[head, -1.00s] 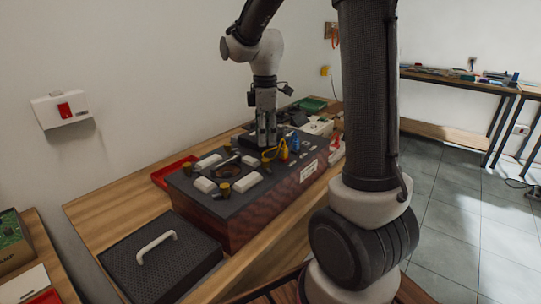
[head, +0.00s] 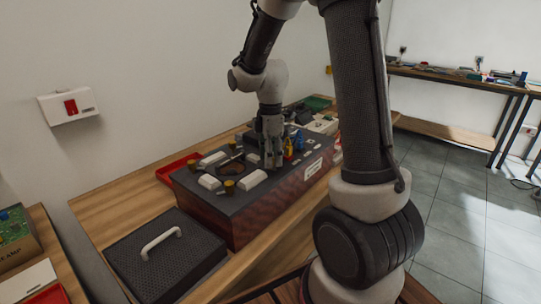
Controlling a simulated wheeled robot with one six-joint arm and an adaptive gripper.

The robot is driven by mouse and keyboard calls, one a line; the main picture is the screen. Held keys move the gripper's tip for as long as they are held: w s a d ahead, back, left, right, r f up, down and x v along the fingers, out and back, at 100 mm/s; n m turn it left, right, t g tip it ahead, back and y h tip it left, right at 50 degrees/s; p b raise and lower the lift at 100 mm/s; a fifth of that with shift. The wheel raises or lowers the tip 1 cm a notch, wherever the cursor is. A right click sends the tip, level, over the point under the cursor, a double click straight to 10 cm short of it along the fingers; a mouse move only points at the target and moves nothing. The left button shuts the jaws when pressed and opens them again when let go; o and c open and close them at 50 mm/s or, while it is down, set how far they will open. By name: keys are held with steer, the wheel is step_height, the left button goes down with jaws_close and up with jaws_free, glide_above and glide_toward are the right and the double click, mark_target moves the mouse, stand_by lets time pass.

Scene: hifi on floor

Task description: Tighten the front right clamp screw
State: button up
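A dark-topped box with reddish-brown sides (head: 262,205) stands on the wooden bench. On its top is a round dark opening (head: 230,168) with white blocks (head: 209,181) and small brass-coloured clamp screws around it. One screw (head: 229,186) shows at the near edge and another (head: 192,164) at the left. My gripper (head: 272,164) points down over the top, right of the opening, with its tips low near the surface. It covers the spot where another brass screw showed before. Whether it touches or grips that screw is too small to tell.
A yellow bottle (head: 288,148) and a blue one (head: 299,140) stand close right of my gripper. A black perforated cover with a white handle (head: 163,262) lies at the front left. A red tray (head: 176,168) is behind the box. Bare bench (head: 110,215) shows at the left.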

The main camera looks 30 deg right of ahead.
jaws_close()
steer(key=shift+m, duration=0.3)
steer(key=m, duration=0.3)
steer(key=shift+m, duration=0.4)
steer(key=m, duration=0.4)
steer(key=shift+m, duration=0.3)
steer(key=m, duration=0.6)
steer(key=shift+a, duration=0.1)
steer(key=m, duration=0.6)
steer(key=shift+m, duration=0.4)
